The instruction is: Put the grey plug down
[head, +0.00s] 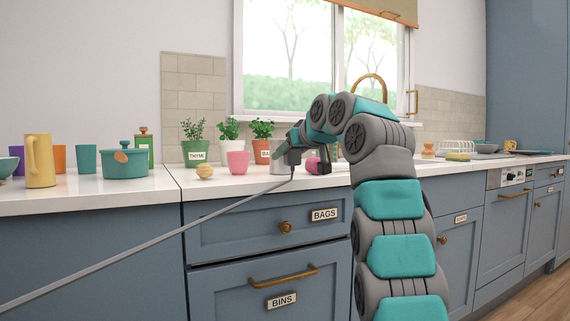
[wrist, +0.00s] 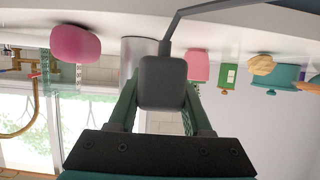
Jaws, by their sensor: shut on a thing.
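The grey plug (head: 293,157) is a dark block on a long grey cable. My gripper (head: 287,150) is shut on it above the front part of the worktop (head: 222,185). In the wrist view the plug (wrist: 163,82) sits between the two green fingers of my gripper (wrist: 163,95), with the cable (wrist: 172,30) leaving its far end. In the head view the cable runs down to the lower left, in front of the drawers. Whether the plug touches the worktop cannot be told.
A pink cup (head: 238,162), a yellow-brown knobbly thing (head: 205,172) and potted herbs (head: 193,150) stand left of my gripper. A metal can (wrist: 138,48) and a pink thing (wrist: 75,43) are close by. The worktop's front left is clear near its edge.

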